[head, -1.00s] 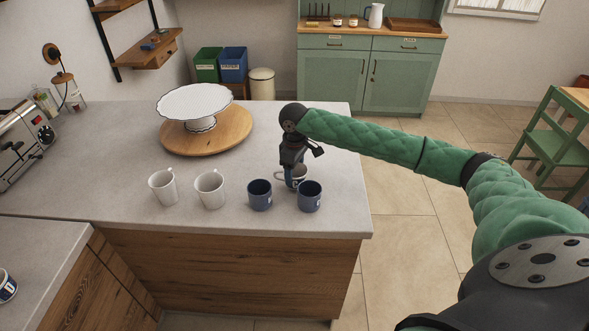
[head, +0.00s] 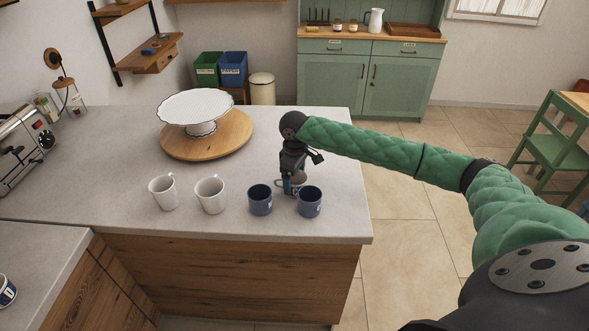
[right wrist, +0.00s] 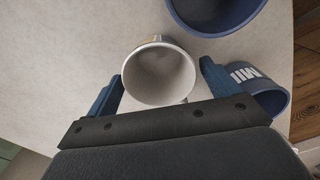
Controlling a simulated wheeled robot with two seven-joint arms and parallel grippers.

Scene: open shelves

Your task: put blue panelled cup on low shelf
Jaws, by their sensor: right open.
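Two dark blue cups stand upright side by side near the front edge of the counter: a left one (head: 260,201) and a right one (head: 310,203) with a pale mark. I cannot tell from their surfaces which is panelled. My right gripper (head: 293,186) points down just behind them, open. One blue cup (right wrist: 216,12) is at the top there, and another with white lettering (right wrist: 267,92) is beside the right finger. Wall shelves hang at upper left, the lower one (head: 152,62) wooden.
Two white cups (head: 163,193) (head: 210,196) stand left of the blue ones. A white cake stand (head: 196,106) on a round wooden board (head: 228,142) is behind them. A lettered cup (head: 6,290) is at the left edge. The counter's right side is clear.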

